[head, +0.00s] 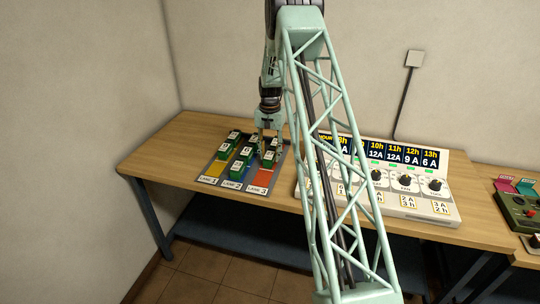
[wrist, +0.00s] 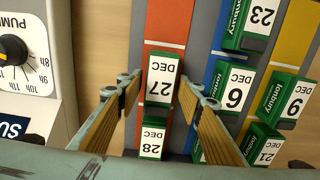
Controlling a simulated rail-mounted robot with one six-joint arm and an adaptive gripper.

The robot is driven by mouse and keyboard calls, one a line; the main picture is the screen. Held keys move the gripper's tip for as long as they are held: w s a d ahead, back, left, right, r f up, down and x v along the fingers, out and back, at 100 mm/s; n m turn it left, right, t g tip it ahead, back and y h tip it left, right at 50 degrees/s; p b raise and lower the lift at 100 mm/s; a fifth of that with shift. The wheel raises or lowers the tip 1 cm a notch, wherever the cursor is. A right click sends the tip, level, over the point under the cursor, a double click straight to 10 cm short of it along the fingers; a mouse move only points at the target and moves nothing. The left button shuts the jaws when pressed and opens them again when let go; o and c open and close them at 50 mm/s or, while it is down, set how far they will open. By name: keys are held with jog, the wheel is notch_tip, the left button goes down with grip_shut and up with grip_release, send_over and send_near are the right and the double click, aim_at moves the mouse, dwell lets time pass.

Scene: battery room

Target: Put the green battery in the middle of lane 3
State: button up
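Lane 3 is the red lane (wrist: 169,28), which also shows in the head view (head: 261,177). A green battery labelled 27 DEC (wrist: 163,78) stands upright in the middle of this lane; it also shows in the head view (head: 268,159). Another green battery, labelled 28 DEC (wrist: 152,142), stands behind it in the same lane. My gripper (wrist: 157,85) is open, with one finger on each side of the 27 DEC battery. A gap shows at the left finger; whether the right finger touches is unclear. The arm hides part of the area in the head view.
Blue lane 2 holds green batteries, including 23 DEC (wrist: 260,17) and 6 DEC (wrist: 235,95). Yellow lane 1 holds 9 DEC (wrist: 294,104) and 21 DEC (wrist: 267,150). A white control panel (head: 430,207) with knobs stands right of the lanes. The wooden table (head: 150,160) is clear to their left.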

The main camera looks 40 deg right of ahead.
aim_at(270, 154)
jog(key=shift+o, duration=0.4)
jog(key=shift+r, duration=0.1)
notch_tip(270, 154, up, 12)
jog(key=shift+p, duration=0.3)
dwell(0.4)
jog(key=shift+r, duration=0.1)
dwell(0.5)
